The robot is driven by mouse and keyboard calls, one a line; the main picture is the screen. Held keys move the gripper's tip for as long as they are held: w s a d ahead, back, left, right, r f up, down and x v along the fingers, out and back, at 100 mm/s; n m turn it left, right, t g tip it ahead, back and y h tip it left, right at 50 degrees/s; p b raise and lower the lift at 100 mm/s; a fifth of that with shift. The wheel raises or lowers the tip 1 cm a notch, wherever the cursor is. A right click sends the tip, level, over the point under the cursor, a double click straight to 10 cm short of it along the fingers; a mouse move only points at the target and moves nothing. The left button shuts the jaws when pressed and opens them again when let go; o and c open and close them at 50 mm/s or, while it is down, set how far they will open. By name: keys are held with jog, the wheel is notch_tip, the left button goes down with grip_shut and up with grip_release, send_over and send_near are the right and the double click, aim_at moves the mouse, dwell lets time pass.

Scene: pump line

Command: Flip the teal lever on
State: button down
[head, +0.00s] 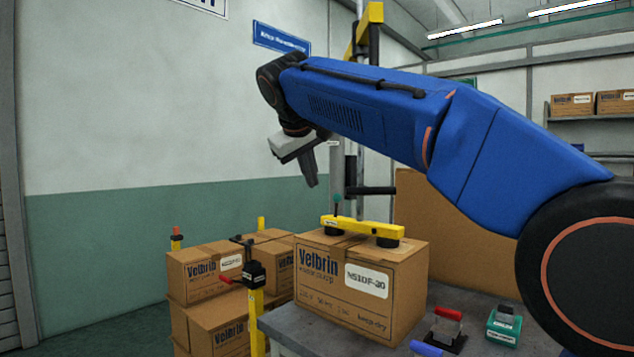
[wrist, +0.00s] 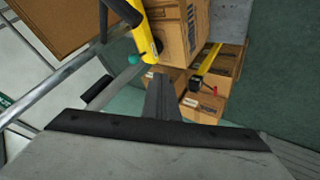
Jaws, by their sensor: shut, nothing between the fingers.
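A small lever with a teal ball knob (head: 337,198) stands upright on a thin stem at the yellow lifter bar (head: 362,227), which rests by dark pads on a carton (head: 355,285). The teal knob also shows in the wrist view (wrist: 137,60), just left of the yellow bar (wrist: 148,35). My gripper (head: 313,183) is shut and empty, pointing down above and a little left of the knob in the head view. Its fingers (wrist: 160,82) show in the wrist view, apart from the knob. Whether gripper and knob stand at the same depth is unclear.
A teal-bodied device (head: 504,325), a red-handled clamp-like device (head: 445,328) and a blue handle (head: 427,349) sit at the grey table's right. A vertical metal pole rises behind the lifter.

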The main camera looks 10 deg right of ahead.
aim_at(336, 206)
jog(key=w+d+f, duration=0.5)
jog(key=w+d, duration=0.1)
jog(key=w, duration=0.1)
jog(key=shift+f, duration=0.2)
jog(key=shift+d, duration=0.2)
dwell(0.4)
